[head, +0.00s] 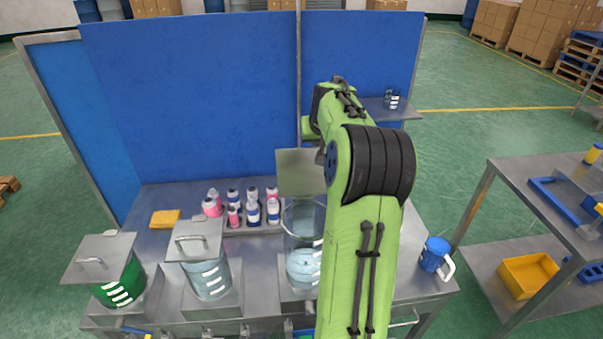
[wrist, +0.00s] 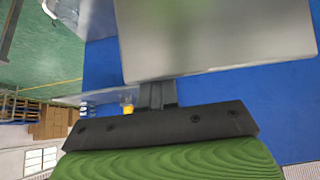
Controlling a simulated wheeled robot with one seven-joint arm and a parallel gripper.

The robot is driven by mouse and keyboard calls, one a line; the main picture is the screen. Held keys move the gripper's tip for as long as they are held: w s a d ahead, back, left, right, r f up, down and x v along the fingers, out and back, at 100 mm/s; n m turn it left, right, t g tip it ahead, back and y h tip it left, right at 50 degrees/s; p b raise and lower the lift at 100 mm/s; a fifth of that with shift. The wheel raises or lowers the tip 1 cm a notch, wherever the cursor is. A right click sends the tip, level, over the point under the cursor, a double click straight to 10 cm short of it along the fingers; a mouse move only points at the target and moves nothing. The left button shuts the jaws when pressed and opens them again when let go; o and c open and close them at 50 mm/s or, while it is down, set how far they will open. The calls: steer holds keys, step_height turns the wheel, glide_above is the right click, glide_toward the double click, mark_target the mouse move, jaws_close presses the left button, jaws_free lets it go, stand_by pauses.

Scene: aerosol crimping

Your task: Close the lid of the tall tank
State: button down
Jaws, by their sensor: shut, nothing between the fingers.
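The tall tank (head: 301,250) is a clear glass cylinder with pale liquid low inside, at the middle of the bench in the head view, partly hidden by my arm. Its square grey metal lid (head: 296,172) stands raised at the back of the tank, open. In the wrist view the lid (wrist: 215,35) is a large grey plate filling the upper middle. My gripper (wrist: 157,94) is shut and empty, with its fingertips close to the lid's edge; whether they touch it I cannot tell. In the head view my arm hides most of the gripper.
Two shorter tanks, one with green liquid (head: 122,285) and one with pale liquid (head: 208,277), have their lids down at left. Several small cans (head: 253,213) stand behind. A blue mug (head: 433,254) is at right. Blue panels (head: 190,95) close off the back.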

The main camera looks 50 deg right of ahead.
steer(key=s+a+r+b, duration=0.3)
steer(key=s+a+r, duration=0.2)
steer(key=s+a, duration=0.2)
steer(key=shift+s+a, duration=0.25)
steer(key=shift+s, duration=0.7)
stand_by(0.7)
stand_by(1.1)
